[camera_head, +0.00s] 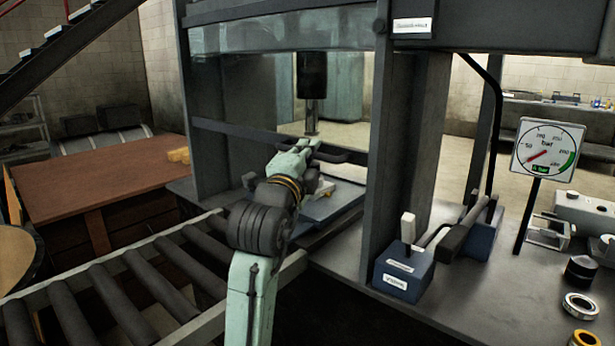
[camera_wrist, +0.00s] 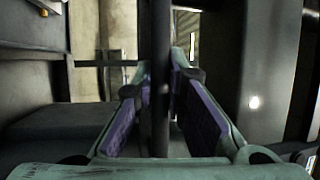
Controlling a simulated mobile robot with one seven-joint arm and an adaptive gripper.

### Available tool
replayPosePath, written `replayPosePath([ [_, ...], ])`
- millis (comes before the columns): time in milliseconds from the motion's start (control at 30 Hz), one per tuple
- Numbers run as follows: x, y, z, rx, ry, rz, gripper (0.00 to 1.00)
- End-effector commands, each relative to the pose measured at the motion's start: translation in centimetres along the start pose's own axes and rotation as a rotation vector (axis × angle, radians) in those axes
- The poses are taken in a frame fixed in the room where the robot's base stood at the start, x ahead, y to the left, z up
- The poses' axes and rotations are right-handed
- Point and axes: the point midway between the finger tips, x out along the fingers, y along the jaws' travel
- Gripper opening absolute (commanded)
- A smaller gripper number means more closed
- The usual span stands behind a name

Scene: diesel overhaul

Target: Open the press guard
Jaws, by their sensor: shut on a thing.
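The press guard shows as a dark crossbar (camera_head: 235,131) running across the front of the press opening, with a dark handle (camera_head: 345,154) standing out from it. I cannot tell how much clear pane fills the opening above this bar. My gripper (camera_head: 312,146) reaches the bar from the front and is shut on the handle. In the wrist view, the handle (camera_wrist: 160,60) is a dark upright bar between the two purple-padded fingers of my gripper (camera_wrist: 160,90). The fingers hide part of the handle in the head view.
A streaked clear panel (camera_head: 280,37) spans the top of the press frame (camera_head: 400,150). The dark ram (camera_head: 312,75) hangs behind the bar. A blue pump unit (camera_head: 404,270) and pressure gauge (camera_head: 548,150) stand right. A roller conveyor (camera_head: 150,275) lies left.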

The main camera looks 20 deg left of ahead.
Motion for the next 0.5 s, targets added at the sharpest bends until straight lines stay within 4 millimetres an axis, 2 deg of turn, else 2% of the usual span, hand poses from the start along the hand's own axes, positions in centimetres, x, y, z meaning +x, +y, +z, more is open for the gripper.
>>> replayPosePath([
  [33, 0.3, -2.2, -0.2, 0.002, 0.002, -0.005, 0.00],
  [200, 0.9, -5.3, -0.5, 0.001, 0.002, -0.003, 0.00],
  [333, 1.1, -6.7, -0.6, -0.001, 0.002, -0.003, 0.00],
  [500, 1.3, -7.5, -0.6, -0.002, 0.002, -0.002, 0.00],
])
